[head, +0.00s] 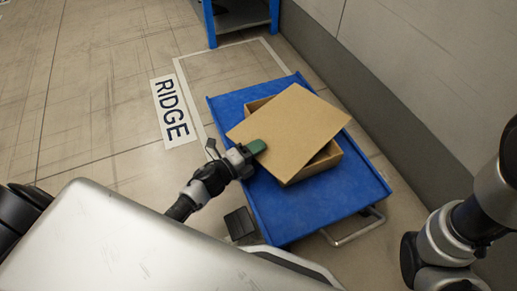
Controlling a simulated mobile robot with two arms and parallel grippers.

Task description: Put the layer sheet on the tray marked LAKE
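The layer sheet (292,122) is a flat tan board. It lies askew over a shallow brown open box (318,164) and covers most of it; I cannot tell whether it touches the rim all round. The box stands on a blue trolley top (283,214). My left gripper (256,147) is at the sheet's left edge. One green finger pad shows on top of the sheet, the other finger is hidden, and it looks shut on that edge. No LAKE marking shows. Part of my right arm is at the lower right; its gripper is out of view.
A white floor sign reading RIDGE (174,110) lies left of the trolley. White floor tape (182,82) runs around the trolley's far side. A grey wall (385,85) is close on the right. A blue-legged stand (211,26) is at the top. Floor at left is clear.

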